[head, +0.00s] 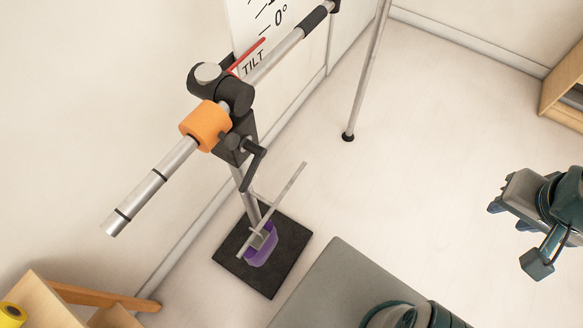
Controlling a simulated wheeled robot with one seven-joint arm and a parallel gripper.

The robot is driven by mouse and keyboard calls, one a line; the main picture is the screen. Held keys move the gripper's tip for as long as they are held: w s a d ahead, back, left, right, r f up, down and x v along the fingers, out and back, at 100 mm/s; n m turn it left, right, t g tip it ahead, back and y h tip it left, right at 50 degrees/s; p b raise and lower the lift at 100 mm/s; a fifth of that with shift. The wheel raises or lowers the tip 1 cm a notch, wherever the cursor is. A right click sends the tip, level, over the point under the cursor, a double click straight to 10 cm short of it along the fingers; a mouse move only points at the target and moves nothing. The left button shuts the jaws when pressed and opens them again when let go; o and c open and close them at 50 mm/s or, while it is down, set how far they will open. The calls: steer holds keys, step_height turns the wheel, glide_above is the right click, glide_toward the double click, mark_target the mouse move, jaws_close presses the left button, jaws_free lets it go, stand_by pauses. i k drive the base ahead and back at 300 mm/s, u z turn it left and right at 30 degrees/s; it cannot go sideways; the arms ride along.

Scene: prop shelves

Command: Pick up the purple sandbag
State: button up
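The purple sandbag (262,250) lies low on the black square base plate (278,276) of a stand, close against the foot of the stand's post. A thin grey bar and a small grey piece cross over it and hide part of its top. My gripper (517,232) is at the right edge, far to the right of the sandbag and apart from it. Its finger parts look spread, with nothing visible between them. The rest of my arm is cut off by the picture's edge.
The stand's upright (247,185) carries a crank handle (256,158), an orange collar (206,125) and a long slanted silver tube (150,192) above the sandbag. A wall runs behind it. A wooden shelf (40,302) is at lower left; another (566,85) is at upper right. Open floor (400,170) lies between.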

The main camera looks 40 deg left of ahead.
mark_target(261, 247)
steer(key=i, duration=0.85)
steer(key=u, duration=3.75)
